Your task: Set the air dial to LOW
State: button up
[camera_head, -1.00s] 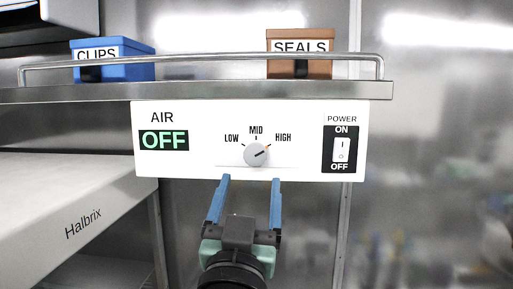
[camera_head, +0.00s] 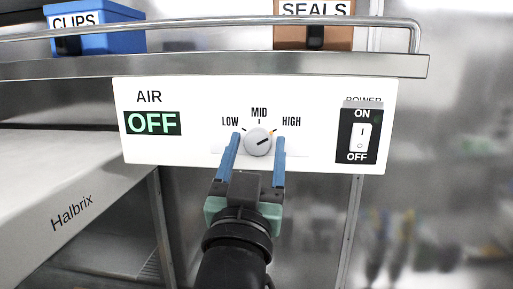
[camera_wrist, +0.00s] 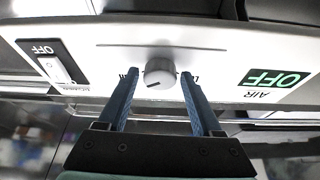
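The air dial (camera_head: 258,143) is a round grey-white knob on a white panel (camera_head: 210,93), with LOW, MID and HIGH marked in an arc above it. Its dark pointer line points up and right, toward HIGH. In the wrist view the panel is upside down and the dial (camera_wrist: 160,72) sits between the fingertips. I cannot tell whether the fingers reach past its face.
A power switch (camera_head: 360,137) with ON and OFF marks is at the panel's right. A metal shelf with a rail (camera_head: 250,66) is just above, holding a blue CLIPS box (camera_head: 95,30) and a brown SEALS box (camera_head: 315,32). A Halbrix worktop (camera_head: 60,190) is at left.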

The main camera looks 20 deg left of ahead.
grip_shut()
